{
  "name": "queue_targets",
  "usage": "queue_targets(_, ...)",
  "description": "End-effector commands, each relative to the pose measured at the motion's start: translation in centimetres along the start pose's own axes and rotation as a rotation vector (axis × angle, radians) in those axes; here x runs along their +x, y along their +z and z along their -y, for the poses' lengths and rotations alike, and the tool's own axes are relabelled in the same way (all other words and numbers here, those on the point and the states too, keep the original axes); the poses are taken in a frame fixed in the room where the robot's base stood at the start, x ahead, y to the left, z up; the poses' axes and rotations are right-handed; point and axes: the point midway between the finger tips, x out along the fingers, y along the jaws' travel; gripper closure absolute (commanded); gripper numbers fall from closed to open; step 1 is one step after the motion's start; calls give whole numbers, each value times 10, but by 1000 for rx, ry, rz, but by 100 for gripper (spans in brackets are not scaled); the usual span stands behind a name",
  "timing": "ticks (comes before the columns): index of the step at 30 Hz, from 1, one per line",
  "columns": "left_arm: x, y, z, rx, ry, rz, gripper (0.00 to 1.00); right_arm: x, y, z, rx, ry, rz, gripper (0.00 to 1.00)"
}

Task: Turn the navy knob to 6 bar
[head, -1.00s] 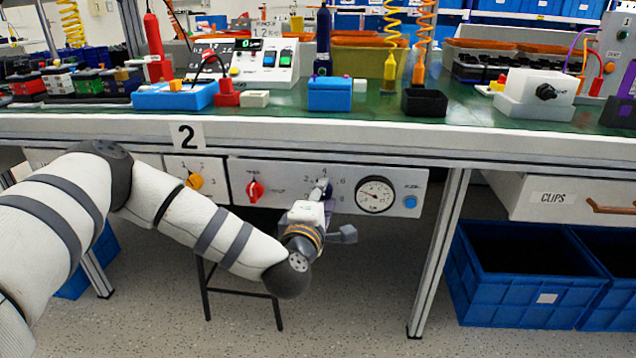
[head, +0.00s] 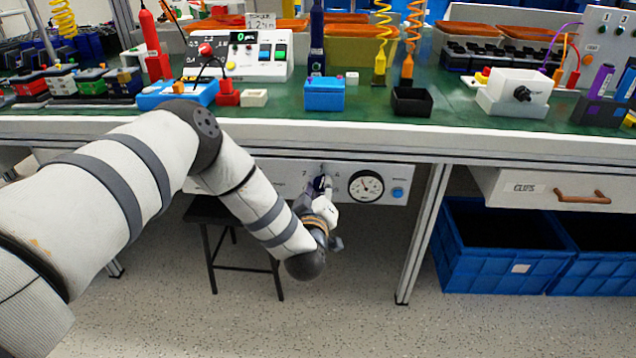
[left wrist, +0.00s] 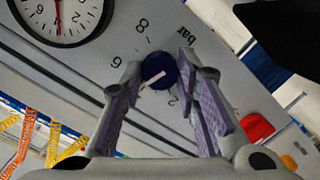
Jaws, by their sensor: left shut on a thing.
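The navy knob (left wrist: 161,69) sits on the white panel (left wrist: 225,85), which hangs under the bench edge in the head view (head: 285,176). My left gripper (left wrist: 158,72) is shut on the knob, one finger on each side; in the head view the gripper (head: 320,187) largely covers it. In the left wrist view the dial appears roughly upside down. The knob's white line points lower left, between the printed 6 and 2, toward a spot hidden by a finger. A round gauge (head: 366,187) beside the knob has its needle pointing up and left. My right gripper is not in view.
A blue button (head: 398,193) is right of the gauge. A red knob (left wrist: 255,128) is on the panel's other side. A bench leg (head: 423,235) stands to the right, with blue crates (head: 505,273) beyond. A dark stool (head: 243,270) stands below.

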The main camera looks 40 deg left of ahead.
Motion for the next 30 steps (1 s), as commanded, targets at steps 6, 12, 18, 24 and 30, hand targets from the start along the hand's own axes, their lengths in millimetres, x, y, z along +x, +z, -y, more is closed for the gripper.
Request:
queue_targets(6, 1, -4, -5, 201, -16, -20, 99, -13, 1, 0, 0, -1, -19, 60)
queue_targets(12, 1, -2, -5, 380, -37, -29, 99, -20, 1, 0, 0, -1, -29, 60)
queue_targets(18, 1, -1, -4, 533, -54, -37, 99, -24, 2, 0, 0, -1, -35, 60)
queue_targets(24, 1, -1, -4, 643, -68, -43, 99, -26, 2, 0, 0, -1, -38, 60)
queue_targets(30, 1, -1, -3, 710, -76, -47, 99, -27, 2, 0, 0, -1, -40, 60)
